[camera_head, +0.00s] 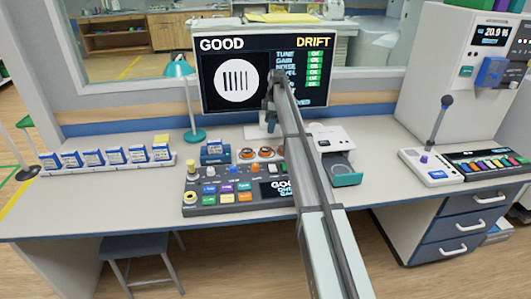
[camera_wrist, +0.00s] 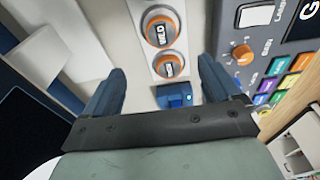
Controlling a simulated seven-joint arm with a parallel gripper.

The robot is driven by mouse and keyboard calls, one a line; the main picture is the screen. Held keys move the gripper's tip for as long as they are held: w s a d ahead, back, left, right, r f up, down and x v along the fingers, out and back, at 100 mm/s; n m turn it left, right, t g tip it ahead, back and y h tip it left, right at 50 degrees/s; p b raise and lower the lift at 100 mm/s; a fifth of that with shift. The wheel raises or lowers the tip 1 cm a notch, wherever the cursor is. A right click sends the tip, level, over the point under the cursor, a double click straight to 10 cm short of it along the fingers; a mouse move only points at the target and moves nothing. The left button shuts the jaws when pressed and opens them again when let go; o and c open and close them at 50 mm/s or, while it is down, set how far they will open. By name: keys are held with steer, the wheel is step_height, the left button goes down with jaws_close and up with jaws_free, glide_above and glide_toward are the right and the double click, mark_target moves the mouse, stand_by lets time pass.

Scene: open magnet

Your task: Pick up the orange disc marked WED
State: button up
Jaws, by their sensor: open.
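Orange-rimmed discs with dark label faces sit in a row on a pale strip. In the wrist view, one disc (camera_wrist: 160,29) has large turned lettering that appears to read WED. A second disc (camera_wrist: 170,66) beside it has lettering too small to read surely. In the head view, two discs, one on the left (camera_head: 246,153) and one on the right (camera_head: 265,152), show behind the console; my arm may hide more. My gripper (camera_wrist: 162,70) is open and empty, its blue fingers spread either side of the row. In the head view it hangs above the desk behind the discs (camera_head: 268,122).
A button console (camera_head: 235,190) stands in front of the discs. A blue block (camera_head: 215,150) is left of them, a teal lamp (camera_head: 194,134) behind it. A rack of blue-white boxes (camera_head: 105,162) is at left; a white device with a teal tray (camera_head: 345,178) is at right.

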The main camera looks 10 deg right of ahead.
glide_above(266, 149)
steer(key=f, duration=0.7)
steer(key=shift+w+d+f, duration=0.15)
steer(key=shift+d+f, duration=0.1)
steer(key=shift+f, duration=0.15)
steer(key=shift+a+f, duration=0.15)
steer(key=shift+f, duration=1.15)
steer(key=shift+a+f, duration=0.1)
steer(key=shift+f, duration=1.15)
steer(key=c, duration=1.2)
